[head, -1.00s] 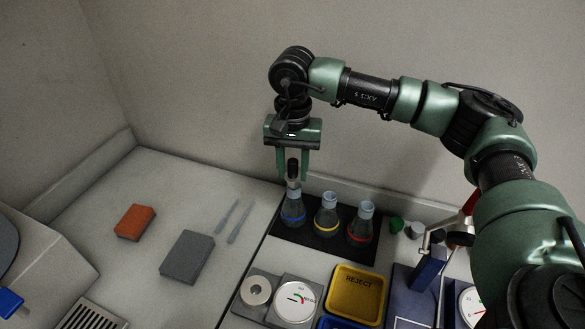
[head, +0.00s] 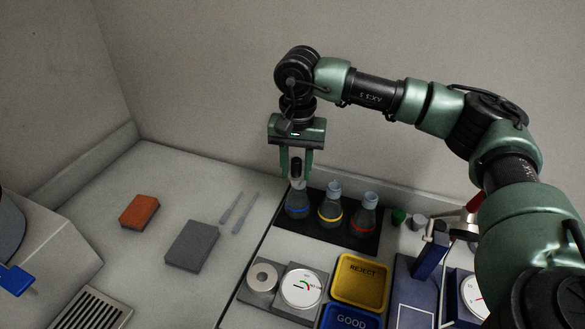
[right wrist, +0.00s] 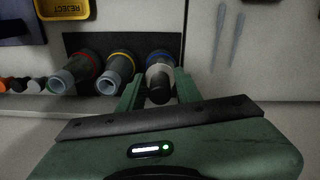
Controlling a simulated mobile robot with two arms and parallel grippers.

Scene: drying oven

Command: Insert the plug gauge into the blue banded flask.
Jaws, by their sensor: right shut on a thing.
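The blue banded flask (head: 297,207) stands upright at the left end of a row of flasks on a black mat, in the head view. My right gripper (head: 297,173) is directly above it, pointing down, shut on the plug gauge (head: 296,167). The gauge's dark handle sits upright between the fingers, and its lower end is at the flask's mouth. I cannot tell how deep it sits in the neck. In the right wrist view the gauge's dark end (right wrist: 159,93) covers part of the flask's neck (right wrist: 159,70). My left gripper is not in view.
A yellow-banded flask (head: 331,206) and a red-banded flask (head: 366,215) stand close on the right. In front are a dial gauge (head: 302,287), a yellow REJECT tray (head: 360,282) and a blue GOOD tray (head: 350,318).

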